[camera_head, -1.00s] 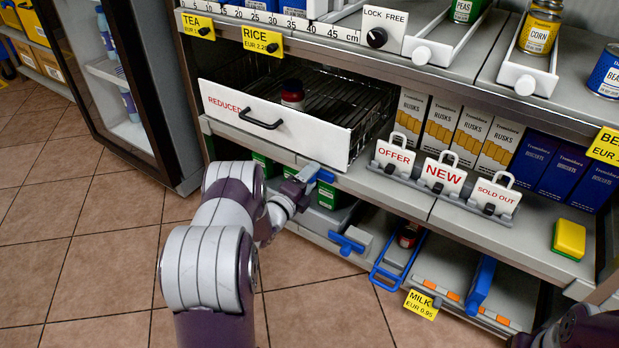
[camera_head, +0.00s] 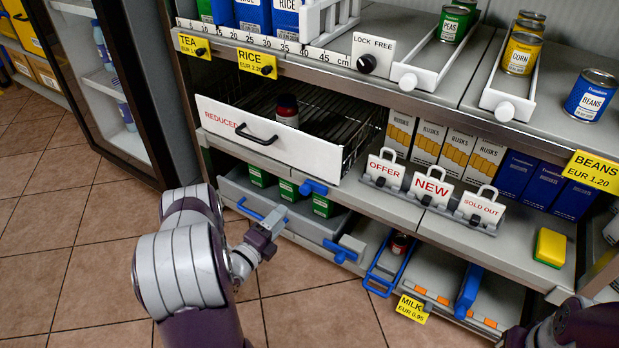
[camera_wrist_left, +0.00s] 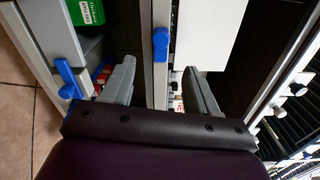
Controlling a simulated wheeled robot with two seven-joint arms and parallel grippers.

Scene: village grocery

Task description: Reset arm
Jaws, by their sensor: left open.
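My left arm comes in from the bottom left. Its gripper (camera_head: 274,219) is low in front of the shelf, near the grey lower bin (camera_head: 290,222) with its blue handles. In the left wrist view the gripper (camera_wrist_left: 159,85) is open, its two grey fingers apart. A shelf edge with a blue latch (camera_wrist_left: 161,42) shows between and beyond them. I see nothing held, and I cannot tell whether the fingers touch the shelf parts. Part of my right arm (camera_head: 572,326) shows at the bottom right; its gripper is out of view.
The white REDUCED drawer (camera_head: 262,136) is pulled out, with a dark red jar (camera_head: 287,110) in it. Sign holders (camera_head: 431,188), a yellow sponge (camera_head: 550,247) and a blue-handled tray (camera_head: 388,262) are to the right. Tiled floor (camera_head: 90,215) is clear at left.

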